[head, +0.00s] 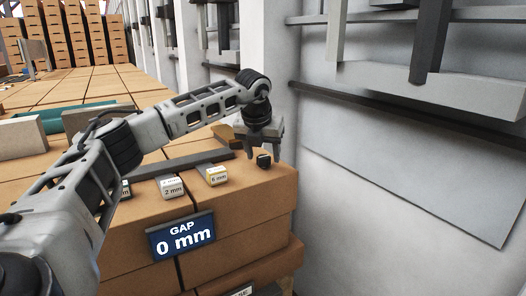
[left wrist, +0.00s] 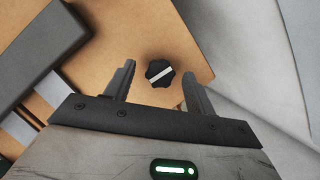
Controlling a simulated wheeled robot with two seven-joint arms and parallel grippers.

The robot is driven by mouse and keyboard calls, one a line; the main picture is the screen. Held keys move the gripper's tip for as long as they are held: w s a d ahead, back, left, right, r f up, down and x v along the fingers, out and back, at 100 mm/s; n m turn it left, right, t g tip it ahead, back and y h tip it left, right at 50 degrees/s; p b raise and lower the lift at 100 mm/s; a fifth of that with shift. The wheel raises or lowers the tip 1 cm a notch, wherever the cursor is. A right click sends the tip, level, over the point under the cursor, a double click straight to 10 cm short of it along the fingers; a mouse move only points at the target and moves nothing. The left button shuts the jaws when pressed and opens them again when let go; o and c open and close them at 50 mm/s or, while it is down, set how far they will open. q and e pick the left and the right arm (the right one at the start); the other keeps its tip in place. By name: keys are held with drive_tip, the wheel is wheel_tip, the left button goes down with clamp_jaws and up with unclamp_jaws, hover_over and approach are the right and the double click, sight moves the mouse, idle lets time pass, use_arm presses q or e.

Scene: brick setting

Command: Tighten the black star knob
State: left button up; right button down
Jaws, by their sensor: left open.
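The black star knob (head: 263,160) sits at the right end of the brown boxes' top. In the left wrist view the knob (left wrist: 160,73) shows its lobed rim and a white bar across its top, tilted up to the right. My left gripper (head: 262,157) points down over the knob in the head view. In the left wrist view its two fingers (left wrist: 158,85) stand apart on either side, with the knob between and a little beyond them. I see no finger touching it. My right gripper is not in view.
A blue sign (head: 182,236) reading "GAP 0 mm" is on the box front. Small blocks marked 2 mm (head: 172,187) and 6 mm (head: 216,176) stand left of the knob. A dark grey bar (head: 180,162) lies behind them. A pale wall (head: 400,170) rises close on the right.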

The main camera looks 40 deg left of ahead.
use_arm(q)
drive_tip(key=shift+f, duration=0.15)
drive_tip(key=shift+c, duration=0.3)
drive_tip(key=c, duration=0.9)
